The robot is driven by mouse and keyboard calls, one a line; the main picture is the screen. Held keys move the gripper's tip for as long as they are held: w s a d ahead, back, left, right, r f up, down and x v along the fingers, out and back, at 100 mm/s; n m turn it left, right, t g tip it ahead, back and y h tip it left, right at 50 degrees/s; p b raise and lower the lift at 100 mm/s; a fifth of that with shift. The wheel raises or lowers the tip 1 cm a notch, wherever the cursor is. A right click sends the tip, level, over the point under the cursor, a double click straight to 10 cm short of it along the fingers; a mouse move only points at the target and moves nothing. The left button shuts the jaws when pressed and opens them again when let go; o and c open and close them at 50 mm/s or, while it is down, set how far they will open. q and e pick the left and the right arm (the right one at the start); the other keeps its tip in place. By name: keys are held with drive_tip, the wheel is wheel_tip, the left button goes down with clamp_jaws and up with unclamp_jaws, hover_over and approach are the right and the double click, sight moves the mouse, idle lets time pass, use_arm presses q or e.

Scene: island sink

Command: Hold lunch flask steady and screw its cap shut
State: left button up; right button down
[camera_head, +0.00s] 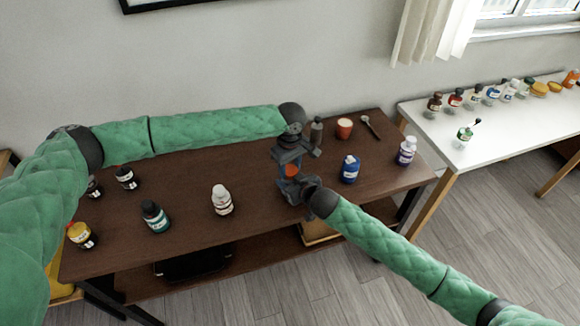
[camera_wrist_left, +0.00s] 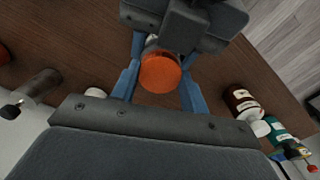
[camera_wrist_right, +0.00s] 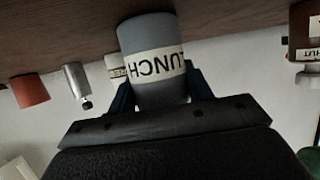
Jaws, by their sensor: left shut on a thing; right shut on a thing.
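The lunch flask (camera_wrist_right: 152,62) is a grey cylinder with a pale band lettered LUNCH, upside down in the right wrist view. My right gripper (camera_wrist_right: 160,88) is shut on its body from the side. The orange cap (camera_wrist_left: 160,73) lies between the blue fingers of my left gripper (camera_wrist_left: 160,88), which is shut on it from above. In the head view the left gripper (camera_head: 290,152) is over the right gripper (camera_head: 294,186), with the orange cap (camera_head: 291,170) showing between them. The flask's body is mostly hidden there, and the joint between cap and flask cannot be seen.
A blue bottle (camera_head: 350,170), a red cup (camera_head: 344,129) and a spoon (camera_head: 370,124) are right of the grippers on the dark table (camera_head: 250,235). A white bottle (camera_head: 221,201) and a teal bottle (camera_head: 155,217) are left. A white table (camera_head: 500,135) holds several bottles.

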use_arm(q)
drive_tip(key=m, duration=0.4)
drive_tip(key=shift+m, duration=0.3)
drive_tip(key=m, duration=0.4)
drive_tip(key=shift+m, duration=0.4)
drive_tip(key=o, duration=1.1)
drive_tip(key=shift+r, duration=2.25)
drive_tip(key=shift+c, duration=0.5)
